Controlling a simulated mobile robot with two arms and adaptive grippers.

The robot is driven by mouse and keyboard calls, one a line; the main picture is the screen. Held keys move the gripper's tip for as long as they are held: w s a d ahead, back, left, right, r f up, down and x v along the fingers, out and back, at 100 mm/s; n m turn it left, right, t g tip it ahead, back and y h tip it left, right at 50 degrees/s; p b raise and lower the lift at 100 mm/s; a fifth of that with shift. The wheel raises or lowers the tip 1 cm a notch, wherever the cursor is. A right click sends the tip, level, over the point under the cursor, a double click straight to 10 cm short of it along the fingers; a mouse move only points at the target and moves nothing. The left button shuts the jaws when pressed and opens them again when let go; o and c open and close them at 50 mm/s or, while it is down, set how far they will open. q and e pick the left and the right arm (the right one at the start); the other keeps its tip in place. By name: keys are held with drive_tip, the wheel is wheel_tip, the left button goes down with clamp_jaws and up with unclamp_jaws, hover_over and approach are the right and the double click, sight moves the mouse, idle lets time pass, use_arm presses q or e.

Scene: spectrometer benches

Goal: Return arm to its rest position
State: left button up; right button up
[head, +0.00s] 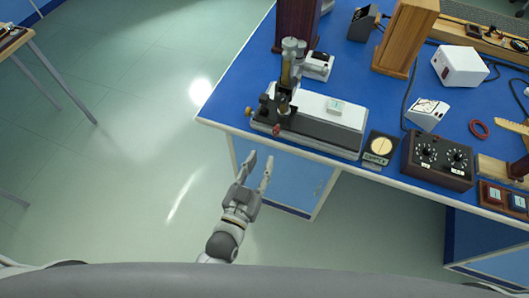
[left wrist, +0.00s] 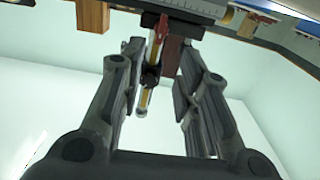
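My left gripper (head: 257,172) is in front of the blue bench's near left corner, over the floor and apart from the bench. Its fingers are spread with nothing between them. In the left wrist view my left gripper (left wrist: 160,90) also shows open, with the underside of an instrument beyond the fingers. My right gripper is in neither view.
The blue bench (head: 345,62) holds a spectrometer-like instrument (head: 320,118) close to its near edge. A dark dial box (head: 438,160), a white box (head: 460,66) and a wooden block (head: 403,38) stand to the right. Open floor (head: 130,150) lies left.

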use_arm(q)
drive_tip(key=shift+s+a, duration=0.1)
drive_tip(key=shift+s, duration=0.15)
idle(0.4)
drive_tip(key=s+a+f+g+y, duration=0.1)
drive_tip(key=s+a+f+g, duration=0.25)
drive_tip(key=f, duration=0.65)
drive_tip(key=s+a+f+g+y, duration=0.15)
drive_tip(key=s+f, duration=0.35)
drive_tip(key=f, duration=0.6)
drive_tip(key=s+a+f+g, duration=0.3)
drive_tip(key=s+f+g, duration=0.1)
drive_tip(key=f, duration=0.6)
drive_tip(key=s+a+f+g+y, duration=0.1)
drive_tip(key=s+a+f+g, duration=0.1)
drive_tip(key=s+a+f, duration=0.2)
drive_tip(key=s+a+f+g+y, duration=0.1)
drive_tip(key=s+a+f, duration=0.3)
drive_tip(key=s, duration=0.6)
drive_tip(key=s+a+f+n+g+y, duration=0.1)
drive_tip(key=s+a+f+g, duration=0.3)
drive_tip(key=s, duration=0.3)
drive_tip(key=shift+s+f, duration=0.35)
drive_tip(key=shift+f, duration=0.3)
